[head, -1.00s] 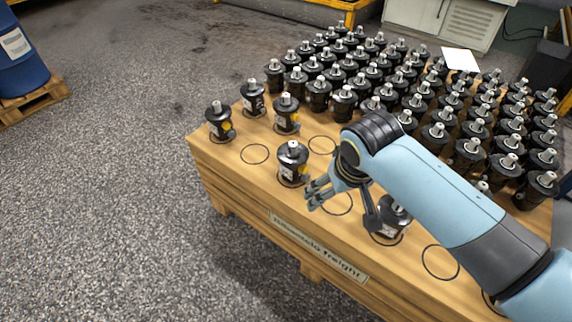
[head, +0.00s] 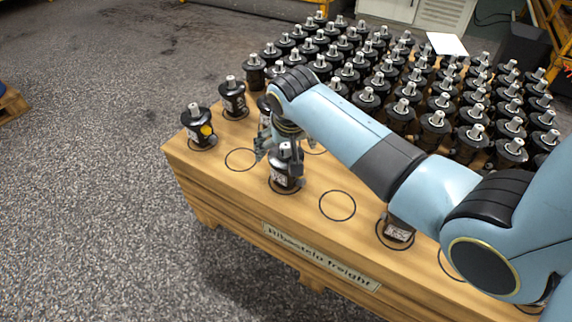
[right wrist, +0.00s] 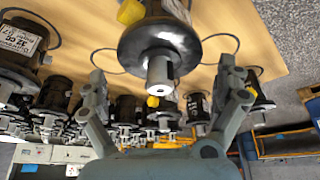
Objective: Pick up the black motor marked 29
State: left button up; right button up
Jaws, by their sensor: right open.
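My right gripper (head: 280,150) is open around the upper part of a black motor (head: 284,180) at the front of the wooden crate top. In the right wrist view the open fingers (right wrist: 162,72) stand either side of a black motor (right wrist: 150,42) with a silver shaft. There is a gap on both sides. The motor stands upright on a ring marking. Its white label is partly visible in the head view, but I cannot read a 29 on it. My left gripper is not in view.
The wooden crate top (head: 225,181) carries dense rows of black motors (head: 365,98) at the back. Two motors (head: 200,128) (head: 233,98) stand at the left. Another motor (head: 396,230) sits partly behind my arm. Empty rings lie near the gripper. A labelled motor (right wrist: 22,42) is close beside it.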

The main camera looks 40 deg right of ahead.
jog(key=b+x, duration=0.1)
jog(key=x, duration=0.2)
jog(key=shift+s+a+f, duration=0.1)
jog(key=shift+s, duration=0.05)
jog(key=c, duration=1.5)
jog(key=shift+c, duration=0.5)
jog(key=shift+r, duration=0.25)
